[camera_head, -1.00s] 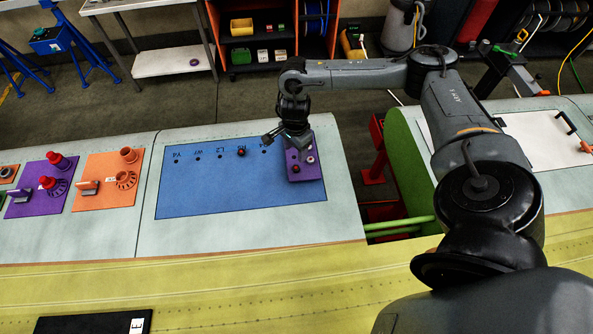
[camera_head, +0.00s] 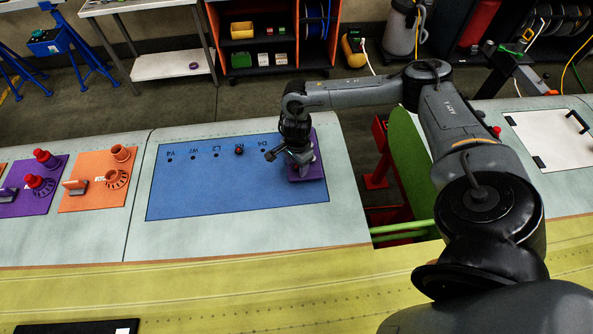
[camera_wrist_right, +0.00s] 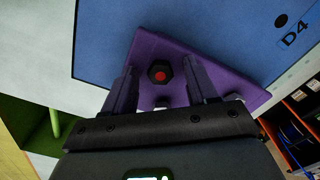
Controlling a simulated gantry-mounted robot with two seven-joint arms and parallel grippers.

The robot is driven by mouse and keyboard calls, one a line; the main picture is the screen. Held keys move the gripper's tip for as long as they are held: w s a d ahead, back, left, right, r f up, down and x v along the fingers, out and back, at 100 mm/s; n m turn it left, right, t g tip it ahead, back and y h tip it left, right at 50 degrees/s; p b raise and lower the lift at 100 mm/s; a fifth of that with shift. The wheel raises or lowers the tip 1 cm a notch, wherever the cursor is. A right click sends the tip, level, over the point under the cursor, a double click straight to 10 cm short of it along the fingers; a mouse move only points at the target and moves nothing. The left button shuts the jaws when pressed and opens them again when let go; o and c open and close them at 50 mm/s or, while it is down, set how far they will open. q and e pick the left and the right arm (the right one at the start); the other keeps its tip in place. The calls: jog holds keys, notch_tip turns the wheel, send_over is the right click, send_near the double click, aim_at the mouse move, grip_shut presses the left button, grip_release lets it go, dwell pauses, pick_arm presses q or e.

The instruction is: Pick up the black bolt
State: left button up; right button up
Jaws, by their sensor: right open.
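A black bolt (camera_wrist_right: 159,72) with a red centre stands on a purple block (camera_wrist_right: 235,85) in the right wrist view. My right gripper (camera_wrist_right: 161,68) is open, with one finger on each side of the bolt in that view; contact is not visible. A second fastener is partly hidden behind the gripper's body. In the head view, my right gripper (camera_head: 304,168) is over the purple block (camera_head: 317,142) and hides most of its top. Another dark bolt with a red top (camera_head: 239,149) sits in the blue panel. My left gripper is out of view.
The blue panel (camera_head: 220,190) has a row of labelled holes, including D4. Orange (camera_head: 90,195) and purple (camera_head: 25,200) plates with upright fittings lie to the left. A gap with green rails (camera_head: 405,230) opens to the right of the panel.

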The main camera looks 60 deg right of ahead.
jog(key=shift+c, duration=0.4)
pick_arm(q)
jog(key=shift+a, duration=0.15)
pick_arm(e)
grip_shut()
pick_arm(q)
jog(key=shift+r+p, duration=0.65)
jog(key=shift+p, duration=0.1)
pick_arm(e)
jog(key=shift+r, duration=0.95)
jog(key=r+p, duration=0.1)
jog(key=s+r+p, duration=0.1)
jog(key=r, duration=0.1)
jog(key=shift+r+p, duration=0.2)
jog(key=shift+p, duration=0.1)
pick_arm(q)
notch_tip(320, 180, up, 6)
jog(key=p, duration=0.3)
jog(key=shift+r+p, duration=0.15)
jog(key=shift+p, duration=0.2)
pick_arm(e)
jog(key=s+r, duration=0.5)
jog(key=s, duration=0.5)
jog(key=shift+s+a+r, duration=0.15)
jog(key=shift+s+r, duration=0.15)
jog(key=shift+r, duration=0.05)
